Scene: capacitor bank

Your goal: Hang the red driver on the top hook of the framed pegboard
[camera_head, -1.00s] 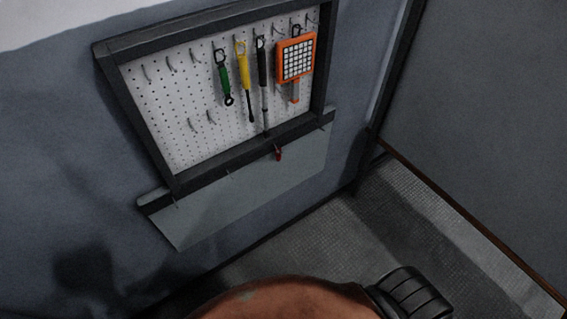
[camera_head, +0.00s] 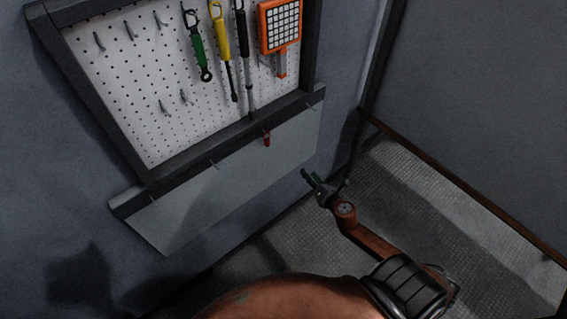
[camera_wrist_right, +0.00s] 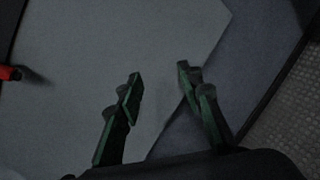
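The red driver (camera_head: 266,138) hangs small and short against the grey lower panel, just under the pegboard frame. Its red end also shows at the left edge of the right wrist view (camera_wrist_right: 9,73). The framed pegboard (camera_head: 95,70) has bare hooks at its upper left, including a top-row hook (camera_head: 157,20), and two lower hooks (camera_head: 165,108). My right gripper (camera_head: 308,177) is right of and below the driver, apart from it. In the right wrist view its green fingers (camera_wrist_right: 159,82) are spread with nothing between them. My left gripper is not in view.
A green tool (camera_head: 200,52), a yellow one (camera_head: 222,45), a black one (camera_head: 242,40) and an orange square tool (camera_head: 280,27) hang at the pegboard's right. The lower panel (camera_head: 235,180) has other bare small hooks. Floor (camera_head: 400,190) lies open at right.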

